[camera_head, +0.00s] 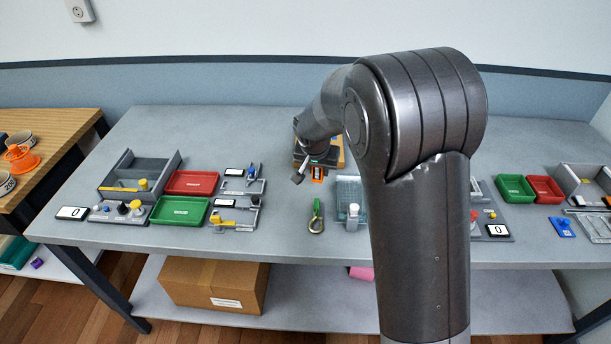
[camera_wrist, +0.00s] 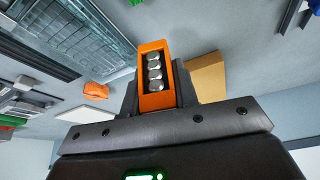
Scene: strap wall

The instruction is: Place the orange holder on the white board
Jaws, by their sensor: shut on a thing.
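The orange holder (camera_wrist: 142,62) is an upright-sided rectangular frame with several round silver pieces in it. My gripper (camera_wrist: 154,88) is shut on it, with a dark finger on each side. In the head view, the holder (camera_head: 318,174) shows as a small orange patch below my gripper (camera_head: 317,163), over the middle of the grey table. My arm hides part of this area. In the wrist view, a flat white piece (camera_wrist: 85,115) lies left of the gripper; I cannot tell whether it is the white board. I cannot make out the board in the head view.
A tan block (camera_wrist: 207,80) is beside the gripper. A clear ribbed tray (camera_wrist: 75,45) and an orange lump (camera_wrist: 96,91) lie left in the wrist view. A green-handled carabiner (camera_head: 316,222) lies nearer the table's front. Red (camera_head: 191,183) and green (camera_head: 180,210) trays stand left.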

